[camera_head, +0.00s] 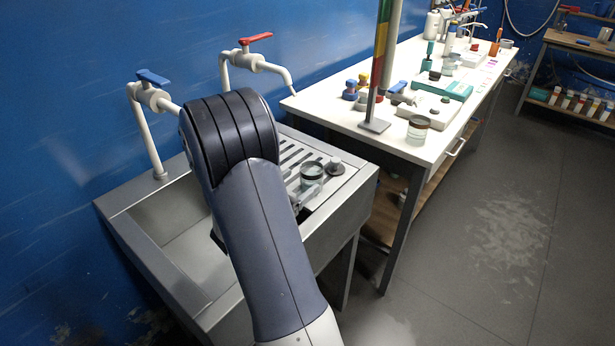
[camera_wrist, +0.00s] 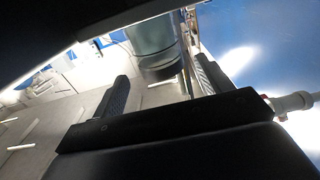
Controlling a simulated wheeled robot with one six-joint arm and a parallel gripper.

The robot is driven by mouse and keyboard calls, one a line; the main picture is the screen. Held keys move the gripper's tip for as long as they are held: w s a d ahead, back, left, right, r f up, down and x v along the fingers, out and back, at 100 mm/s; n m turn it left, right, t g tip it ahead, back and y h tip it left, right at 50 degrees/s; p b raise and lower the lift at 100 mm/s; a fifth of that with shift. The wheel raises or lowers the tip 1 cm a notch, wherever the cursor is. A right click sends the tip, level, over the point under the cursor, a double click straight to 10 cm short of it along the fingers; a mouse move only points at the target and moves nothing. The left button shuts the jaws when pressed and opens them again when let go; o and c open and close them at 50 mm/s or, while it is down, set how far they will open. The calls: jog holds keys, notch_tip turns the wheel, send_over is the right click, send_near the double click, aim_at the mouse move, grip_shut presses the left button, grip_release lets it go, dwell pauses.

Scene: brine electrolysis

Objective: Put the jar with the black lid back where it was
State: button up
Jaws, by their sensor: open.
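A clear glass jar with a dark rim or lid (camera_head: 312,173) stands on the sink's ribbed drainboard in the head view. In the wrist view the jar (camera_wrist: 152,38) is at top centre, its dark end towards my gripper. My gripper (camera_wrist: 165,85) is open, with one finger on each side of the line to the jar. The fingers look close to the jar; whether they touch it I cannot tell. In the head view my arm hides most of my gripper (camera_head: 305,197).
A dark round piece with a grey knob (camera_head: 335,167) sits beside the jar. The steel sink basin (camera_head: 160,218) is left, with blue and red taps (camera_head: 255,38) behind. The white bench (camera_head: 400,150) holds another jar (camera_head: 418,128), a stand (camera_head: 375,125) and labware.

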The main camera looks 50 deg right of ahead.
jog(key=a, duration=0.6)
jog(key=shift+s+a, duration=0.2)
jog(key=shift+s, duration=0.1)
dwell(1.1)
